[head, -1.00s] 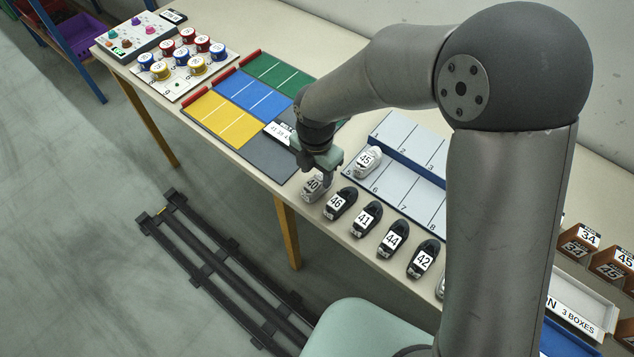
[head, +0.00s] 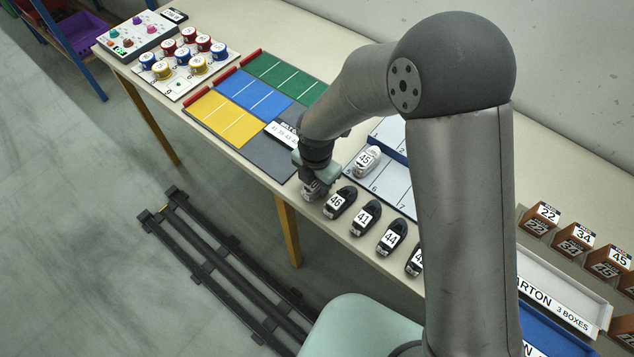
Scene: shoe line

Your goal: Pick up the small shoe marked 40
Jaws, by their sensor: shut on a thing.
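The small light grey shoe marked 40 (head: 312,193) is at the front edge of the table, at the left end of the row of shoes. My gripper (head: 315,184) is right over it, pointing down, and is shut on it. The gripper covers most of the shoe, and its number label is hidden now. The shoe appears to be at table height; I cannot tell whether it touches the table.
A dark shoe marked 46 (head: 339,202) stands close to the right, then shoes 41 (head: 365,217) and 44 (head: 391,238). A white shoe marked 45 (head: 367,160) sits on the numbered rack behind. A dark grey mat (head: 262,155) lies to the left.

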